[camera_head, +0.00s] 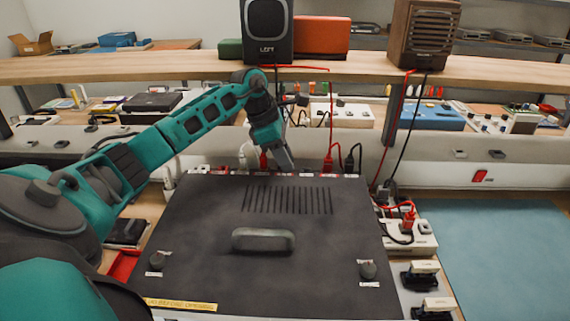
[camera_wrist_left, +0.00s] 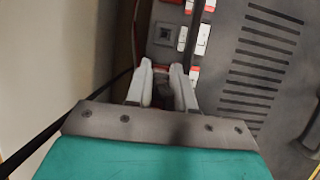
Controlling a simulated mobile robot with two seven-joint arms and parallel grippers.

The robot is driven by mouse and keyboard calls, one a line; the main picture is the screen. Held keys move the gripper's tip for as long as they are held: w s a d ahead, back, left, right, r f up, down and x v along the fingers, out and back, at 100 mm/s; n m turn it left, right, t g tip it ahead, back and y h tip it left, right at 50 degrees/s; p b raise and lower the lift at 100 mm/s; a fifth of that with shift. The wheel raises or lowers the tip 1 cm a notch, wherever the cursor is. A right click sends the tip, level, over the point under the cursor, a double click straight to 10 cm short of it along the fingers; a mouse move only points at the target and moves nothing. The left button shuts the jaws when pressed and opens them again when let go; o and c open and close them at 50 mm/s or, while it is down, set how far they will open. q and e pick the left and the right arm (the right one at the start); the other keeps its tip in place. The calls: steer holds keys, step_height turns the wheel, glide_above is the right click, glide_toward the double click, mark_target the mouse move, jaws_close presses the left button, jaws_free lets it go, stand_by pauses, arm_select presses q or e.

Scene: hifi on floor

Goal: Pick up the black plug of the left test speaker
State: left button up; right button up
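The left test speaker (camera_head: 267,30), marked LEFT, stands on the wooden shelf; a red and a black cable hang from it. My left gripper (camera_head: 287,162) points down at the back edge of the dark panel, by the row of sockets. In the left wrist view, its two pale fingers (camera_wrist_left: 162,72) stand a small gap apart. A dark piece (camera_wrist_left: 163,94) sits between them, perhaps the black plug; whether they grip it is not clear. A black cable (camera_wrist_left: 68,117) runs in from the left beside the fingers. My right gripper is not in view.
Red plugs (camera_head: 264,160) (camera_head: 328,160) and another black plug (camera_head: 351,160) stand along the panel's back edge. The dark panel (camera_head: 200,230) has a raised handle (camera_head: 263,240) and two knobs. A brown speaker (camera_head: 424,35) stands on the shelf at right. A blue mat (camera_head: 500,260) is clear.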

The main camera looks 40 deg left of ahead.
arm_select(q)
jaws_close()
steer(key=shift+r, duration=0.15)
